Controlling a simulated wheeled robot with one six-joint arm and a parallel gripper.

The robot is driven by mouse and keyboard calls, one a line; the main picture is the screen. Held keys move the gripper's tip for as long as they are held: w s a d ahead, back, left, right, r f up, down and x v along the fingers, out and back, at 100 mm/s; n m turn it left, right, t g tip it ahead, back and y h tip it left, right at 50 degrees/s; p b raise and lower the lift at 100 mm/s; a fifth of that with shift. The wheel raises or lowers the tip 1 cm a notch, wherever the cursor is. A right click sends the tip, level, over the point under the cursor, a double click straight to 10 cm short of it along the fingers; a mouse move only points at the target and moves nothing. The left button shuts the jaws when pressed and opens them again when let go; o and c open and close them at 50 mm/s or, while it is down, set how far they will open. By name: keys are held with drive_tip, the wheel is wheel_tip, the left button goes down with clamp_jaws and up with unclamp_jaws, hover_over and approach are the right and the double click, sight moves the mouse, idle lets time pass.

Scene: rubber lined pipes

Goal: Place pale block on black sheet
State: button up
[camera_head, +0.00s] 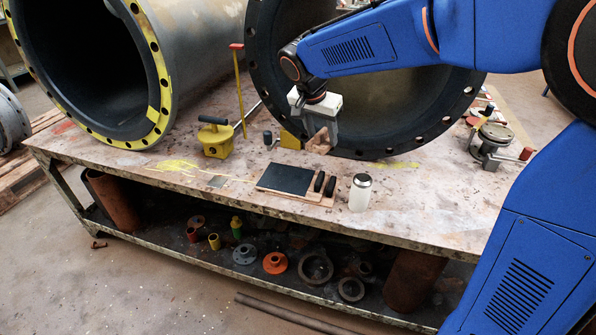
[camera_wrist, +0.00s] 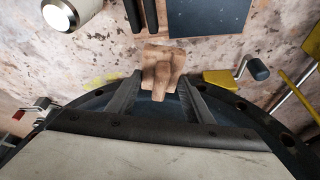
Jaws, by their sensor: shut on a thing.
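The pale block (camera_head: 319,143), a light wooden piece, is held between the fingers of my gripper (camera_head: 323,128) in front of the large open pipe. In the wrist view the block (camera_wrist: 162,66) sticks out past the fingertips of my gripper (camera_wrist: 161,88). I cannot tell how far it is above the table. The black sheet (camera_head: 285,179) lies flat on a thin wooden board, left of and nearer than the block in the head view. The sheet (camera_wrist: 207,16) is partly cut off at the top of the wrist view, and its visible part is bare.
Two black rounded pieces (camera_head: 324,184) lie beside the sheet on the board. A white jar (camera_head: 360,192) stands to their right. A yellow tool with a black handle (camera_head: 215,138) stands left. Flanged pipes rise behind. The table front is mostly clear.

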drive_tip(key=s+a+r+n+y, duration=0.1)
drive_tip(key=s+a+n, duration=0.15)
drive_tip(key=a, duration=0.75)
approach(288, 174)
drive_tip(key=shift+n+t, duration=0.35)
drive_tip(key=shift+t, duration=0.05)
drive_tip(key=shift+s+x, duration=0.2)
drive_tip(key=shift+x, duration=2.25)
drive_tip(key=shift+d+f, duration=0.1)
drive_tip(key=shift+f, duration=0.05)
drive_tip(key=o, duration=1.5)
drive_tip(key=v, duration=1.2)
drive_tip(key=shift+d, duration=0.15)
